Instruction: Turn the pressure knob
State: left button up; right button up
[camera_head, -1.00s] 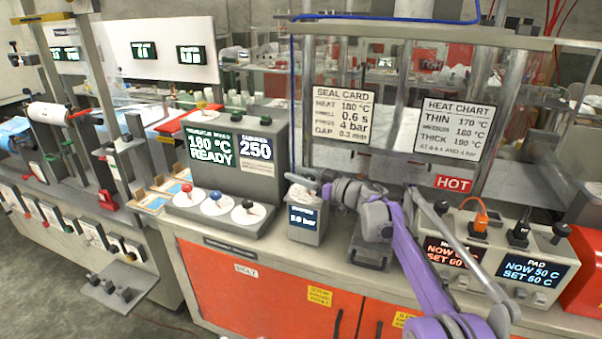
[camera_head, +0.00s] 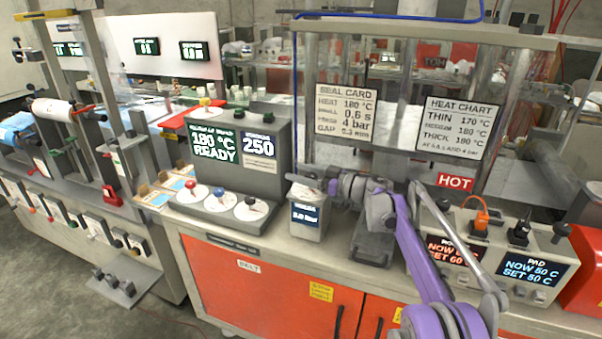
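The pressure unit (camera_head: 308,219) is a small grey box on the bench, with a dark display on its front reading in bar; the digits are too small to read surely. My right gripper (camera_head: 318,184) is at the top of this box, reaching in from the right on a purple and grey arm. It overlaps the box's top, where a flat grey piece (camera_head: 300,179) sticks out to the left. The knob itself is mostly hidden, and I cannot tell whether the fingers are closed on it. My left gripper is out of view.
Left of the box stands a grey control unit (camera_head: 228,165) showing 180 °C and 250, with red, blue and black knobs. A clear guard with cards rises behind my arm. A heater box (camera_head: 490,255) stands at right. Orange cabinet doors (camera_head: 250,290) are below.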

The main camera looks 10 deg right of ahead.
jog(key=shift+o, duration=0.3)
jog(key=shift+d, duration=0.1)
jog(key=v, duration=0.7)
jog(key=shift+s+d, duration=0.1)
jog(key=shift+s, duration=0.1)
notch_tip(320, 180, up, 8)
jog(key=m+t+h+p, duration=0.1)
jog(key=m+t+h, duration=0.2)
jog(key=t+h, duration=0.15)
jog(key=s+d+r+m+t+h+p, duration=0.2)
jog(key=s+d+m+h+p, duration=0.1)
jog(key=s+m+h, duration=0.5)
jog(key=s+a+f+g+p, duration=0.1)
jog(key=s+f+g, duration=0.3)
jog(key=s+f, duration=0.4)
jog(key=s+a+f+g+h+p, duration=0.1)
jog(key=s+a+f+g, duration=0.3)
jog(key=s+f, duration=0.4)
jog(key=s+a+f+n+g+p, duration=0.1)
jog(key=s+a+f+g, duration=0.2)
jog(key=s+f, duration=0.5)
jog(key=s+g, duration=0.1)
jog(key=s, duration=0.9)
jog(key=shift+s+a+g+p, duration=0.25)
jog(key=shift+s+g+p, duration=0.1)
jog(key=shift+s, duration=0.05)
